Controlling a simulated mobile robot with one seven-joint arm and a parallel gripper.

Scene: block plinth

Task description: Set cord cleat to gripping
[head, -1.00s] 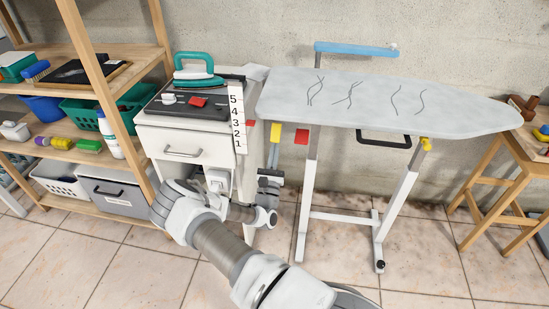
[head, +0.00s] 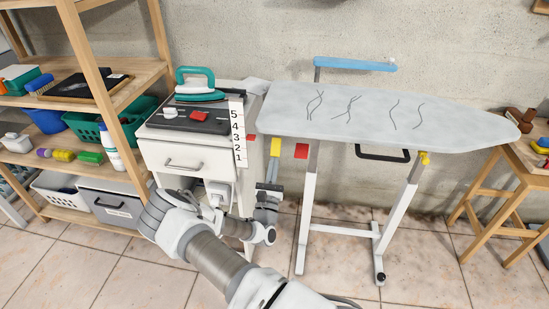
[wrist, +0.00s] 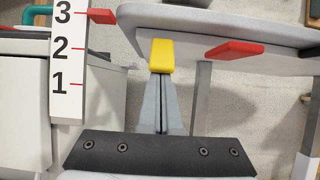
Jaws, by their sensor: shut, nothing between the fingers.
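My gripper (wrist: 162,130) is shut, its grey fingers pointing up toward the left end of the ironing board; it also shows in the head view (head: 271,178). A yellow tab (wrist: 163,55) stands at the fingertips, just in front of the board's edge; it also shows in the head view (head: 276,147). Whether the fingers touch it or stop short of it I cannot tell. A red tab (wrist: 235,50) sits to its right at the board's edge, also in the head view (head: 301,151). No part is labelled as the cord cleat; which one it is I cannot tell.
The ironing board (head: 440,125) is above and right of my gripper, its white leg (head: 308,205) close by. The white cabinet (head: 185,160) with a numbered strip (head: 238,135) stands at left. A wooden shelf is further left. Floor between the board's legs is mostly open.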

